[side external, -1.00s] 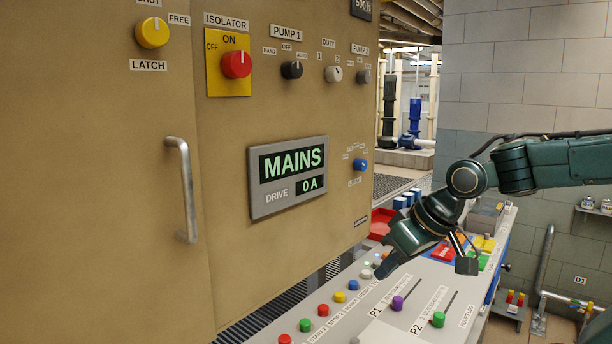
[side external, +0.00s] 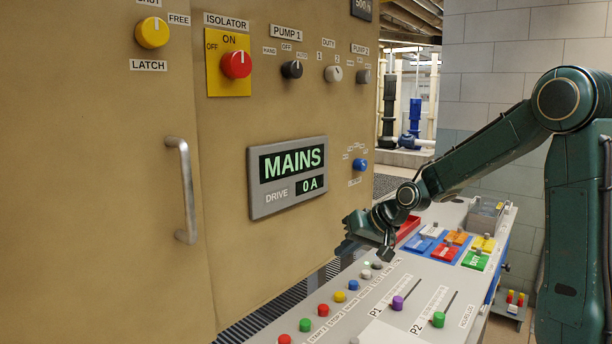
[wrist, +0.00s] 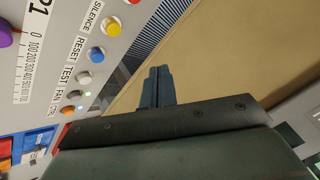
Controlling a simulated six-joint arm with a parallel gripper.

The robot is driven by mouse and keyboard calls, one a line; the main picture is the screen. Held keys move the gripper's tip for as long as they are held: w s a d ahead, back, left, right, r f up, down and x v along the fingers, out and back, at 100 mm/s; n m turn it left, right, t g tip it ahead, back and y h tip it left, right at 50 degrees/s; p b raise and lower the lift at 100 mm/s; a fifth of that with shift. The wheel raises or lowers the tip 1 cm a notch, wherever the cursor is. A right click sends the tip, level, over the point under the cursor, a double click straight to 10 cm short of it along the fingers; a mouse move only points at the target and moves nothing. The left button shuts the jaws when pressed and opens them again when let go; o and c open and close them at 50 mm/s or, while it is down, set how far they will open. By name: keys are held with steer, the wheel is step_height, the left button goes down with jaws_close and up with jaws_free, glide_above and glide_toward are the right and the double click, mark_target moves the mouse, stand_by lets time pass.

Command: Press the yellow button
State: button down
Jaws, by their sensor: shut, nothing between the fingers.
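The yellow button (side external: 340,297) is a small round cap in the row along the left edge of the sloping desk, between a red button (side external: 323,310) and a blue button (side external: 353,285). In the wrist view the yellow button (wrist: 112,28) is at the upper left, next to the label SILENCE, left of my fingers. My gripper (side external: 347,238) is above the far end of the row, apart from the yellow button and farther back. In the wrist view my gripper (wrist: 157,73) has its fingers together and empty.
The tan cabinet (side external: 225,220) with its MAINS display (side external: 288,175) stands left of the desk, close to my gripper. Two sliders with purple (side external: 398,303) and green (side external: 438,319) knobs are right of the button row. Coloured tiles (side external: 445,252) and a red tray (side external: 408,228) are farther back.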

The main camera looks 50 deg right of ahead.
mark_target(343, 296)
steer(key=shift+w+d+f+m, duration=0.2)
steer(key=shift+w+d+f, duration=0.15)
steer(key=shift+d, duration=0.2)
steer(key=shift+w+d+f+m, duration=0.25)
steer(key=shift+w+d, duration=0.1)
steer(key=shift+d, duration=0.15)
steer(key=shift+f, duration=0.15)
steer(key=shift+f, duration=4.25)
steer(key=shift+f, duration=0.2)
steer(key=shift+f, duration=0.25)
steer(key=shift+f, duration=0.45)
steer(key=shift+r, duration=0.9)
steer(key=shift+r, duration=0.1)
